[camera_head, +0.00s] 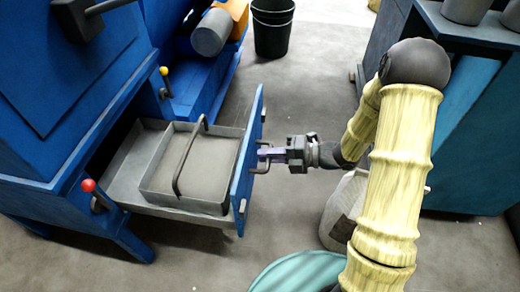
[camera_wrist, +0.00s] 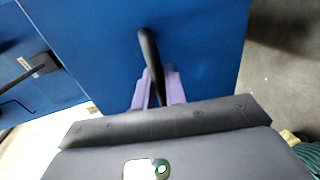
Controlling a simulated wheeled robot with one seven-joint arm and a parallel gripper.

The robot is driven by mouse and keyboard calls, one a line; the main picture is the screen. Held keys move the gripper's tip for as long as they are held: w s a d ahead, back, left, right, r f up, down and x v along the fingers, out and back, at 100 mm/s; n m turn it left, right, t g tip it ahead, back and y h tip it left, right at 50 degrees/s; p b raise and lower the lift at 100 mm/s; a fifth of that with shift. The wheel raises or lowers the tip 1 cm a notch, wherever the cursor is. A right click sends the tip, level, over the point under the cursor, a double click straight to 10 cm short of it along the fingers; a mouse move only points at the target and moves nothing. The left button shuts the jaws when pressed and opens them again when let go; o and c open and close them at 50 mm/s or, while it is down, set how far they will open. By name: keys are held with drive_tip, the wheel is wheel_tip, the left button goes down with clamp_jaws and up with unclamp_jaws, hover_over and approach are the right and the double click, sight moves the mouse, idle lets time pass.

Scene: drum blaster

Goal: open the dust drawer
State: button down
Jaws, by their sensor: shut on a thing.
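The dust drawer (camera_head: 251,150) stands pulled out from the blue machine (camera_head: 45,150), with its blue front panel well clear of the cabinet. Inside it sits a grey tray (camera_head: 163,197) with a dark arched handle (camera_head: 181,160). My gripper (camera_head: 264,155) is at the outer side of the drawer front, its fingers shut on the drawer handle (camera_head: 254,170). In the wrist view the dark handle (camera_wrist: 150,55) runs between the two purple fingers (camera_wrist: 158,90) in front of the blue panel (camera_wrist: 200,40). The handle's lower end is hidden by my gripper.
A red-knobbed lever (camera_head: 89,186) and a yellow-knobbed lever (camera_head: 164,72) flank the drawer opening. A black bucket (camera_head: 272,28) stands behind. A white container (camera_head: 340,210) and a teal round object (camera_head: 300,273) stand near my arm. Bare floor lies right of the drawer.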

drive_tip(key=shift+s+d, duration=0.15)
drive_tip(key=shift+d, duration=0.5)
drive_tip(key=c, duration=1.5)
unclamp_jaws()
drive_tip(key=shift+c, duration=0.2)
